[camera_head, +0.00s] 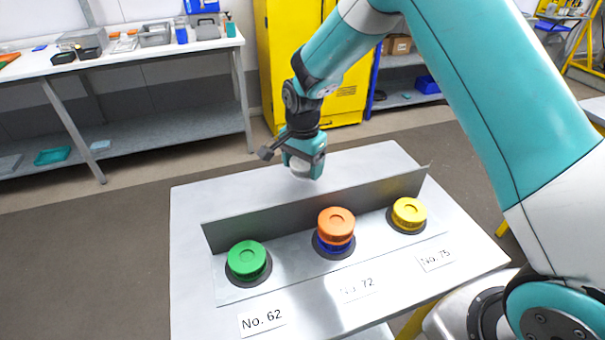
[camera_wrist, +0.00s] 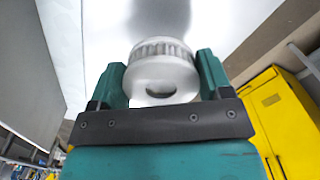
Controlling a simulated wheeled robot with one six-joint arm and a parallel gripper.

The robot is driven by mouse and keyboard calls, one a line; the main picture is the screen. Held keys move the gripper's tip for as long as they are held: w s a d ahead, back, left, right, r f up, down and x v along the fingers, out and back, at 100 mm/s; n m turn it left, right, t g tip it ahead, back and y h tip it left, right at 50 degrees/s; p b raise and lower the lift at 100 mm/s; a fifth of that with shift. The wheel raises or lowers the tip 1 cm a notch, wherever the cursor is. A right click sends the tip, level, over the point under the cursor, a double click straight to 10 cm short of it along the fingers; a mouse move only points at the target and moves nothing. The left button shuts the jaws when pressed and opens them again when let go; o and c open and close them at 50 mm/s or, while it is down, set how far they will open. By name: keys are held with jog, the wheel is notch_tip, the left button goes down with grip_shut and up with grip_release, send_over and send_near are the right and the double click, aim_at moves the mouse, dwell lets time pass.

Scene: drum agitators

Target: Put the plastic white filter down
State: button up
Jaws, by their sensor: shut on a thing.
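The white plastic filter (camera_wrist: 162,72) is round with a ribbed rim. It sits between the two teal fingers of my gripper (camera_wrist: 162,85) in the wrist view. In the head view the filter (camera_head: 302,168) shows partly below my gripper (camera_head: 303,160), which is shut on it. Both are behind the upright grey plate, over the back part of the light grey table (camera_head: 190,280). I cannot tell whether the filter touches the table top.
A grey upright plate (camera_head: 290,213) stands in front of my gripper. Before it, green (camera_head: 246,258), orange (camera_head: 336,222) and yellow (camera_head: 409,212) caps sit in a row, with labels No. 62, No. 72 and No. 75. A yellow cabinet (camera_head: 345,105) stands behind. The table's back left is clear.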

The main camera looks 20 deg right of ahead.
aim_at(302, 185)
jog(key=shift+f+p, duration=0.3)
jog(key=shift+f, duration=1.6)
jog(key=o, duration=0.9)
jog(key=shift+f, duration=0.1)
notch_tip(302, 185, up, 12)
jog(key=shift+f+b, duration=0.2)
jog(key=shift+b, duration=1.05)
jog(key=s+a+r+n+y, duration=0.1)
jog(key=s+r+n, duration=0.2)
jog(key=s+n, duration=0.3)
jog(key=s+a+r+n+y, duration=0.1)
jog(key=s+r+n, duration=0.3)
jog(key=s, duration=1)
jog(key=s+a+r+n+y, duration=0.2)
jog(key=s+r+n, duration=0.1)
jog(key=s+n, duration=0.5)
jog(key=s, duration=0.2)
jog(key=shift+s+r, duration=0.3)
jog(key=shift+r, duration=0.05)
jog(key=shift+a, duration=0.1)
